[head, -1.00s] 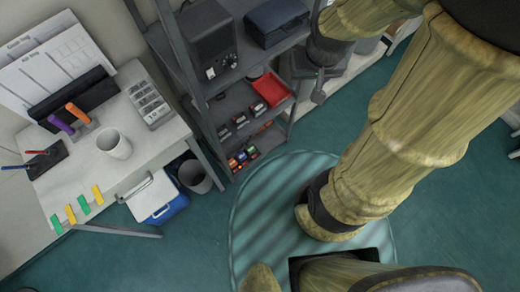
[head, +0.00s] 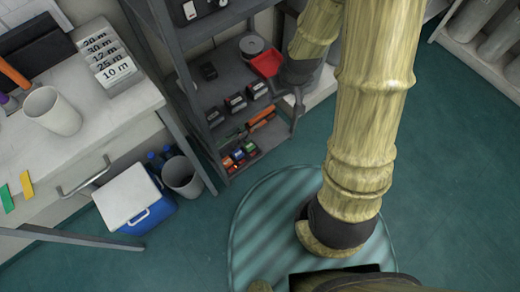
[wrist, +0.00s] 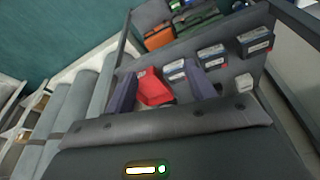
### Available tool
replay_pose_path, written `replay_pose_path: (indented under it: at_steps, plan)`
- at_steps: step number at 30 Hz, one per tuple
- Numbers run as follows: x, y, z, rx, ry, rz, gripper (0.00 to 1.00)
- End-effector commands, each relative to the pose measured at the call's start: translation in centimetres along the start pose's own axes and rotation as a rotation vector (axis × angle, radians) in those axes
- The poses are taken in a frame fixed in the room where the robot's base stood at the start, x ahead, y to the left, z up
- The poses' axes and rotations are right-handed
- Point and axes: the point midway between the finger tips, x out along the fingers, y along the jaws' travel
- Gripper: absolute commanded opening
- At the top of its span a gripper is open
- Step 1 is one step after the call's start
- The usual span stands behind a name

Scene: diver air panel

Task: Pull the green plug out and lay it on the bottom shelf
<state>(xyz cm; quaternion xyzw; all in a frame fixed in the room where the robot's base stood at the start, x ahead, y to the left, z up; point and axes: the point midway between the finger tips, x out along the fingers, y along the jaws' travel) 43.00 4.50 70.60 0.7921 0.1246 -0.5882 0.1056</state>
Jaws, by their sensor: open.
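My gripper (head: 297,108) is at the right side of the grey shelf rack, near the red tray. In the wrist view its two dark purple fingers (wrist: 160,90) are apart, with the red tray (wrist: 150,84) showing between them; nothing is seen held. The bottom shelf (head: 268,146) of the rack carries small orange, blue and green blocks. One green block (head: 251,149) sits at their right end. I cannot tell whether it is the green plug, and no plug in a socket is clearly visible.
Several labelled dark boxes (head: 235,102) stand on the shelf above. A white desk with a mug (head: 52,110), a blue cooler (head: 135,198) and a grey bin (head: 182,177) are to the left. Grey cylinders (head: 475,35) stand at the right.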

Motion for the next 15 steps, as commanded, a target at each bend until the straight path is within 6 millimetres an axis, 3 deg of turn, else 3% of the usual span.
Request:
replay_pose_path:
  at_steps: [1,15]
  plan:
    - [3.4,-0.3,0.7,-0.013,-0.001,-0.007,0.55]
    - [20.8,-2.6,2.9,-0.133,0.043,-0.054,0.55]
